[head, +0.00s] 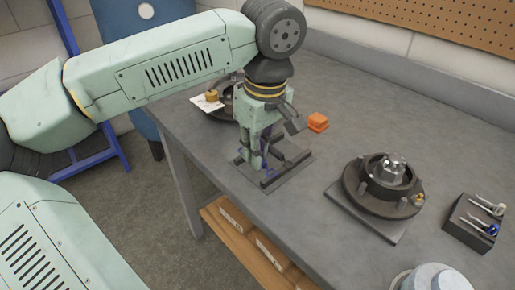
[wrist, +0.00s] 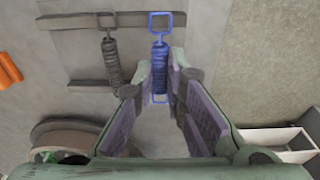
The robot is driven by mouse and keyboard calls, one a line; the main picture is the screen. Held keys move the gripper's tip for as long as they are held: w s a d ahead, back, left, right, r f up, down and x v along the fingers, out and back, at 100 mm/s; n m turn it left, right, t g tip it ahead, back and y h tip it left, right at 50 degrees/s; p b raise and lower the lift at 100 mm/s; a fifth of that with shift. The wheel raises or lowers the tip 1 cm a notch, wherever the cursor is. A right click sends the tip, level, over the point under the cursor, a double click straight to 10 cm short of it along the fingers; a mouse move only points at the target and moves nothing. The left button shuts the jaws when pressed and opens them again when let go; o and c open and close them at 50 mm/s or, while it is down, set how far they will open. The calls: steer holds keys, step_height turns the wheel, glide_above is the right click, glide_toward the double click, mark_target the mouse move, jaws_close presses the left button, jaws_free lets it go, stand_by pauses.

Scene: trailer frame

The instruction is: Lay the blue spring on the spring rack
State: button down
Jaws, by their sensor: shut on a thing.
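The blue spring (wrist: 159,50) hangs lengthwise between the fingers of my gripper (wrist: 160,70) in the wrist view. Its far square loop overlaps the right end of the rack's far rail; I cannot tell whether it touches. Its near loop shows between the fingers. The spring rack (wrist: 75,23) has two dark parallel rails on a grey plate. A dark grey spring (wrist: 112,62) lies across both rails, left of the blue one. In the head view my gripper (head: 256,158) points down over the rack (head: 300,160) and partly hides it and the blue spring (head: 265,161).
An orange block (head: 317,121) lies behind the rack. A brake hub (head: 385,185) stands to the right, and a dark block with pliers (head: 475,222) beyond it. Another hub with a white card (head: 207,103) is behind my gripper. The bench's front edge is close to the rack.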

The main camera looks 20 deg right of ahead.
steer(key=shift+f+b, duration=0.4)
stand_by(1.3)
steer(key=c, duration=1.6)
jaws_free()
steer(key=shift+o, duration=0.2)
steer(key=shift+c, duration=0.2)
steer(key=shift+c, duration=1.4)
steer(key=shift+r, duration=0.1)
